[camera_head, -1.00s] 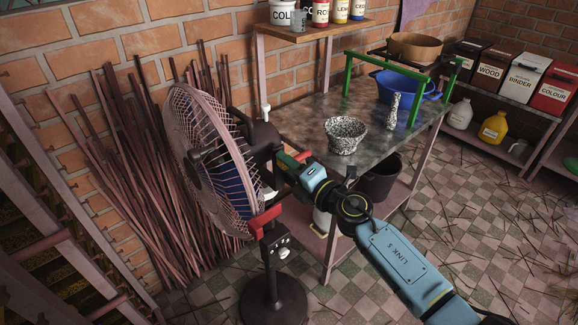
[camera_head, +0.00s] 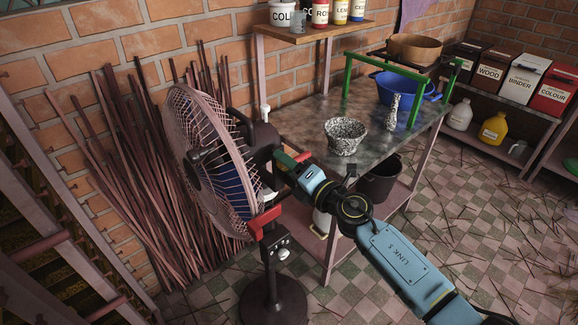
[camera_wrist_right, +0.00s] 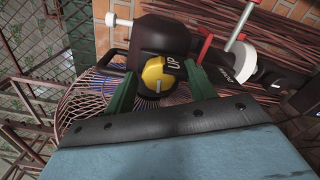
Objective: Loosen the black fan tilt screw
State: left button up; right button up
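The standing fan (camera_head: 215,160) has a round wire guard facing left and a dark motor housing behind it. My right gripper (camera_head: 290,163) is at the back of the housing. In the right wrist view, its two green fingers (camera_wrist_right: 160,80) stand apart on either side of a slotted yellow disc (camera_wrist_right: 155,73) beside the letters UP on the housing (camera_wrist_right: 175,38). A gap shows between the right finger and the disc. A black elongated part (camera_wrist_right: 284,82) lies to the right; I cannot tell whether it is the tilt screw. My left gripper is not in view.
A metal table (camera_head: 300,115) with a speckled bowl (camera_head: 345,135) stands behind my right arm. Thin rods (camera_head: 130,170) lean on the brick wall.

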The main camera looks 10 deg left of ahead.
jog(key=p+v, duration=0.3)
jog(key=v, duration=1)
jog(key=shift+s+d, duration=0.15)
